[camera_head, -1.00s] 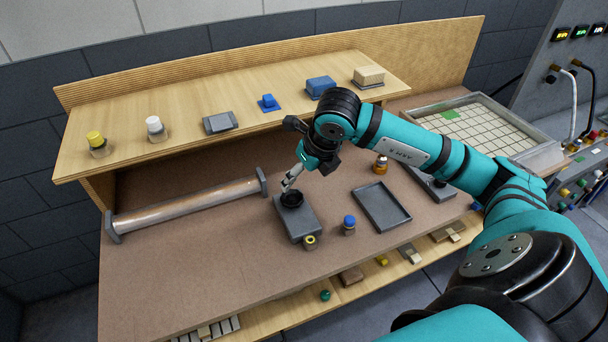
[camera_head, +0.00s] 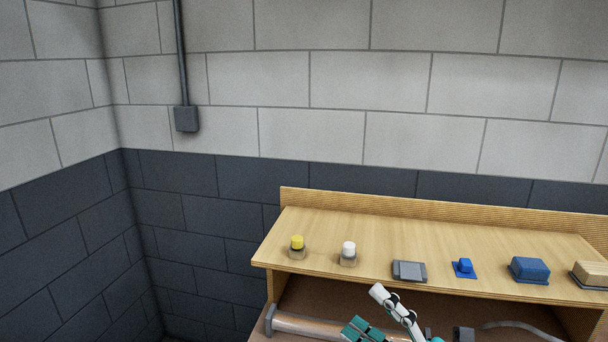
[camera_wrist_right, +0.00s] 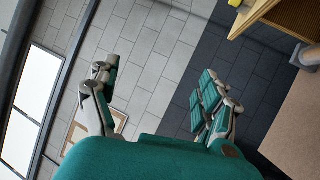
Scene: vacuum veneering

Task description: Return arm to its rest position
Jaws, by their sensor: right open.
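My right gripper (camera_head: 364,309) shows at the bottom of the head view, in front of the bench shelf, with its fingers spread and nothing between them. The rest of its arm is mostly below the frame. In the right wrist view the two fingers of the same gripper (camera_wrist_right: 155,72) stand wide apart, with only the tiled wall behind the gap. My left gripper is in neither view.
The wooden shelf (camera_head: 330,228) holds a yellow-capped jar (camera_head: 297,245), a white-capped jar (camera_head: 347,252), a grey block (camera_head: 409,271), a blue knob (camera_head: 464,267), a blue block (camera_head: 530,268) and a wooden block (camera_head: 592,272). A long roller (camera_head: 308,325) lies below it.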

